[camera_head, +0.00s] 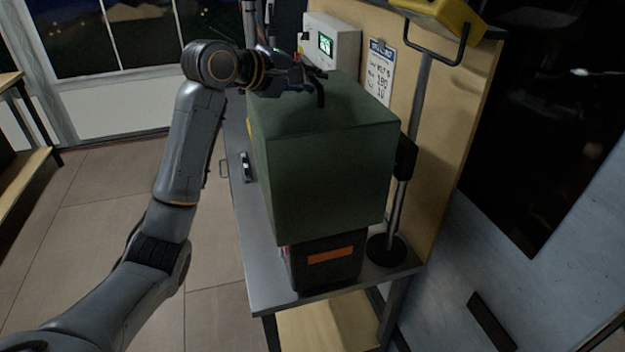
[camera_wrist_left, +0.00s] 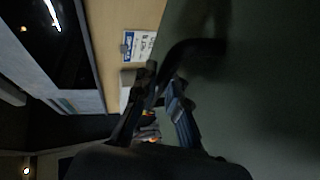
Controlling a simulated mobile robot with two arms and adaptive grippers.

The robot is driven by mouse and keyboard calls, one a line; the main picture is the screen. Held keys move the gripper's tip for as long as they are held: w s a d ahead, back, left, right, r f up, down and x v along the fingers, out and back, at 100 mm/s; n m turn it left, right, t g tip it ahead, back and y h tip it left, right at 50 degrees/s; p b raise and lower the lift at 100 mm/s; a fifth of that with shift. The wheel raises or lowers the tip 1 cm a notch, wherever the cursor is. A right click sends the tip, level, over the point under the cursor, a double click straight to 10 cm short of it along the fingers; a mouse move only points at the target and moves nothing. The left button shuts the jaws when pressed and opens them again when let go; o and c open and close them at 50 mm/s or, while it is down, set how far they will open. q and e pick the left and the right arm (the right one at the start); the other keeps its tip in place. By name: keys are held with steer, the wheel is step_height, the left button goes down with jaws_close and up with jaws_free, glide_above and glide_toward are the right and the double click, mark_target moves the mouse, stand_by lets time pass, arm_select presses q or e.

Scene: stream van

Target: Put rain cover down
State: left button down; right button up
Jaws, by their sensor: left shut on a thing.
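The rain cover (camera_head: 322,180) is a dark green box-shaped cover. It sits over a dark case (camera_head: 325,272) with an orange label, whose lower part shows below the cover's edge. A black handle stands on the cover's top. My left gripper (camera_head: 318,90) is shut on this handle at the far part of the top. In the left wrist view the fingers (camera_wrist_left: 170,95) close by the dark handle (camera_wrist_left: 195,45), with the green cover (camera_wrist_left: 270,100) filling the right side. My right gripper is in neither view.
The case stands on a grey metal bench (camera_head: 262,275). A white box with a green screen (camera_head: 332,48) and a paper sign (camera_head: 380,70) are behind the cover. A lamp stand (camera_head: 386,250) stands close on the right. Open floor (camera_head: 110,230) lies to the left.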

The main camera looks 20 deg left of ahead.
arm_select(q)
step_height(320, 180, down, 21)
steer(key=p, duration=0.2)
steer(key=shift+r+p, duration=0.15)
steer(key=shift+p, duration=0.2)
steer(key=shift+f, duration=0.4)
steer(key=c, duration=1.8)
jaws_free()
steer(key=shift+f, duration=0.2)
steer(key=o, duration=0.4)
steer(key=shift+s, duration=0.1)
steer(key=shift+r, duration=0.1)
